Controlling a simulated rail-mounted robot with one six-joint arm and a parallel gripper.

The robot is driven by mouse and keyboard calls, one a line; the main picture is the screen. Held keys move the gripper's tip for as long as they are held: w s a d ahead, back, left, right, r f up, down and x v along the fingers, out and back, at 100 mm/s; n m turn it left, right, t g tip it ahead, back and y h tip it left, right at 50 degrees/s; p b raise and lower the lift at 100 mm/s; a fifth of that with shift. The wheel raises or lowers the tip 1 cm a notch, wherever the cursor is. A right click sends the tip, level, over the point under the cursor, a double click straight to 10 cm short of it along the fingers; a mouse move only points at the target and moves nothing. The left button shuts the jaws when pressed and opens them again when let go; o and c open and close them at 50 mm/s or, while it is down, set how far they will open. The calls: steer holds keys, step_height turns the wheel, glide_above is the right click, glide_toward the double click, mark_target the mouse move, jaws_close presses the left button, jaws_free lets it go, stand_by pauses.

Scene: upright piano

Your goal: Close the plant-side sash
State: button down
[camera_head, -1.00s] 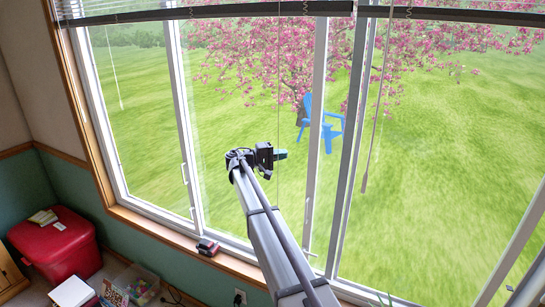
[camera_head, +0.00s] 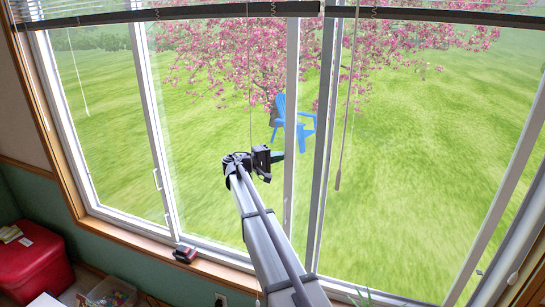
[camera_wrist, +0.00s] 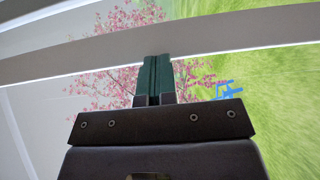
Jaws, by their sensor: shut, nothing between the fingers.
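The wide window has white upright stiles. One stile (camera_head: 291,120) stands just right of my gripper (camera_head: 277,157), beside the thicker central mullion (camera_head: 321,150). Another slanted stile (camera_head: 508,190) stands far right. Leaf tips of a plant (camera_head: 362,298) show at the bottom, before the right-hand window part; I cannot tell for sure which stile belongs to the plant-side sash. My gripper is shut and empty, its tip pointing right, close to the near stile. In the wrist view the dark green fingers (camera_wrist: 153,62) overlap a pale bar (camera_wrist: 220,35); contact is unclear.
Raised blinds (camera_head: 180,13) hang along the top, with a wand (camera_head: 345,120) right of the mullion. A small red-and-black object (camera_head: 185,253) lies on the wooden sill (camera_head: 130,231). A red box (camera_head: 30,265) stands at lower left. A blue chair (camera_head: 292,125) is outdoors.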

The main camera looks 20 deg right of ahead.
mark_target(310, 158)
steer(key=s+d, duration=0.7)
steer(key=shift+a, duration=0.1)
steer(key=shift+w+a, duration=0.15)
steer(key=shift+w, duration=0.15)
steer(key=w+a, duration=0.2)
steer(key=a, duration=0.1)
steer(key=shift+w+a, duration=0.2)
steer(key=a, duration=0.9)
